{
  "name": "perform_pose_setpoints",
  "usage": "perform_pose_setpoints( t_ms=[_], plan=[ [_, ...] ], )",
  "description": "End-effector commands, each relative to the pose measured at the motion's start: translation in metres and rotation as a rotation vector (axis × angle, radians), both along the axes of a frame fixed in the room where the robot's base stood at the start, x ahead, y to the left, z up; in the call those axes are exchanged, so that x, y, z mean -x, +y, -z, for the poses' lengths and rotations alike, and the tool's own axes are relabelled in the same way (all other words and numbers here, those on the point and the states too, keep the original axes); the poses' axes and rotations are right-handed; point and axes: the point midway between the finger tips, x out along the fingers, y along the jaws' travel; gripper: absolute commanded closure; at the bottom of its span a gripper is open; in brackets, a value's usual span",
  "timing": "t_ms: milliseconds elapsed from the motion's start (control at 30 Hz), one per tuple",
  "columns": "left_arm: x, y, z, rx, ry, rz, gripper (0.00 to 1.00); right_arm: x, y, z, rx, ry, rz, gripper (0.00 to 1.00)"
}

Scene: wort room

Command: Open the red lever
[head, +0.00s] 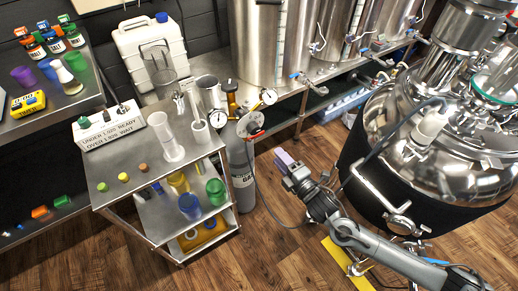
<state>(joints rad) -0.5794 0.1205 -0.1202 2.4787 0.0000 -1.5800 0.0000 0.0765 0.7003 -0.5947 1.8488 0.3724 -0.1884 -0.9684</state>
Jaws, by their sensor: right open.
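I cannot clearly make out a red lever. A small red part (256,133) shows on the regulator fittings at the top of the grey gas cylinder (240,165), but I cannot tell its shape. My right gripper (286,160) reaches in from the lower right. Its jaws are open, with nothing visible between them. It is just right of the cylinder in the picture, apart from the red part. My left gripper is not in view.
A steel cart (115,170) with tubes, cups and a sign stands left of the cylinder. Steel kettles with blue-handled valves (293,75) line the back bench. A large steel tank (435,150) is at right. A thin hose hangs near my right gripper. Wooden floor lies between.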

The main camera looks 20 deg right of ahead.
Motion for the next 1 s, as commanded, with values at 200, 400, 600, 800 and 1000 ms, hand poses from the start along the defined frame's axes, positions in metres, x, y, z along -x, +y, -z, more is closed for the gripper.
perform_pose_setpoints(
  t_ms=[200, 400, 600, 800, 1000],
  plan=[
    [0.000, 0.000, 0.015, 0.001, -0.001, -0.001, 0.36, -0.011, 0.001, 0.004, 0.001, -0.020, 0.001, 0.58],
    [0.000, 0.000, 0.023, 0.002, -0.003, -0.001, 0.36, -0.035, 0.006, 0.003, -0.001, -0.021, 0.001, 0.58],
    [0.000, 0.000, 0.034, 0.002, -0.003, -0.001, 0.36, -0.067, 0.014, 0.004, 0.000, -0.019, 0.001, 0.58],
    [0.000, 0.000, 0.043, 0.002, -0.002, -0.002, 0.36, -0.094, 0.020, 0.004, -0.001, -0.018, 0.001, 0.58],
    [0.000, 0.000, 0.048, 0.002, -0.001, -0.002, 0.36, -0.108, 0.023, 0.003, -0.001, -0.017, 0.000, 0.58]
  ],
)
